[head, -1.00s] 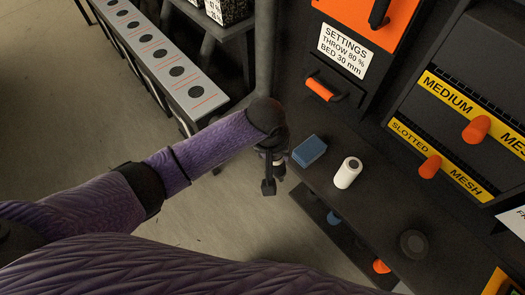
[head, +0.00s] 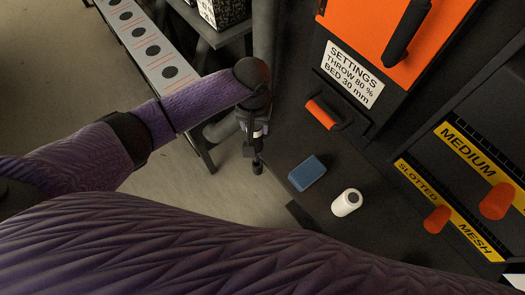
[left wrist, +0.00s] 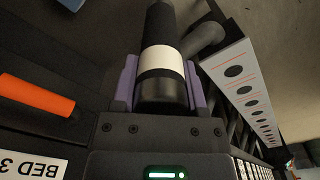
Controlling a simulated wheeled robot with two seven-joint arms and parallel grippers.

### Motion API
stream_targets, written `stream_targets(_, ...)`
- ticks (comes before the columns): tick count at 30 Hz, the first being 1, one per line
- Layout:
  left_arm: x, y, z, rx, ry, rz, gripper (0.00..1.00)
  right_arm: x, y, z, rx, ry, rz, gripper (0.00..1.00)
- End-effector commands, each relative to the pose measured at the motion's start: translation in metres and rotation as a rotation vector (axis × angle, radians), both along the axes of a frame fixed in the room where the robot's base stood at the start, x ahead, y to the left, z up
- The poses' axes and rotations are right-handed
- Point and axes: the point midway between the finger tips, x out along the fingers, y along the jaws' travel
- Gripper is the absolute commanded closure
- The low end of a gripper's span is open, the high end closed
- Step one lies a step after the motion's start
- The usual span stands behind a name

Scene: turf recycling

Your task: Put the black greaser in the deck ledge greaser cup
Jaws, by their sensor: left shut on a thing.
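My left gripper (head: 256,142) is shut on the black greaser, a dark cylinder with a white band. The greaser shows clearly between the purple finger pads in the left wrist view (left wrist: 163,60). In the head view the gripper hangs past the left edge of the dark deck (head: 385,215), left of and above the blue block in the picture, and much of the greaser is hard to make out. I cannot pick out the deck ledge greaser cup. My right gripper is not in view.
A blue block (head: 307,173) and a white cylinder (head: 346,202) stand on the deck. An orange handle (head: 322,113) sits below the settings label. A grey rail with dark round spots (head: 152,50) runs at upper left. My purple body covers the lower part of the head view.

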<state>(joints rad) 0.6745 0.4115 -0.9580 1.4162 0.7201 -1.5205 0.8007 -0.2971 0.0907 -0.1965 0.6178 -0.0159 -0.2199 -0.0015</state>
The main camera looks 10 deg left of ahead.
Motion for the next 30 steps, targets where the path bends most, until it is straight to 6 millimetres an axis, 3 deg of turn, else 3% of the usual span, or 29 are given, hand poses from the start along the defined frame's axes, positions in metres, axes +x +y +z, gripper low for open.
stream_targets(2,0.000,0.000,-0.007,0.000,0.002,0.000,1.00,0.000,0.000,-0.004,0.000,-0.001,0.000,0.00)
stream_targets(7,-0.001,0.000,-0.051,0.000,0.003,0.000,1.00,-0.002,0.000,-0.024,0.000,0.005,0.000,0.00)
stream_targets(16,-0.001,0.000,-0.099,0.001,0.002,0.000,1.00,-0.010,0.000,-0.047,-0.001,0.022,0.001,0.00)
stream_targets(23,0.000,0.000,-0.100,0.000,-0.001,0.000,1.00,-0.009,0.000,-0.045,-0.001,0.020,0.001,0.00)
stream_targets(24,-0.001,0.000,-0.101,0.000,0.000,0.000,0.42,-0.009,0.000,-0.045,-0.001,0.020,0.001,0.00)
stream_targets(29,-0.001,0.000,-0.100,0.000,0.000,0.000,0.09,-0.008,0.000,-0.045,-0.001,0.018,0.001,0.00)
stream_targets(30,-0.001,0.000,-0.100,0.000,0.000,0.000,0.09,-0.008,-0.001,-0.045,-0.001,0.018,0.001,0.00)
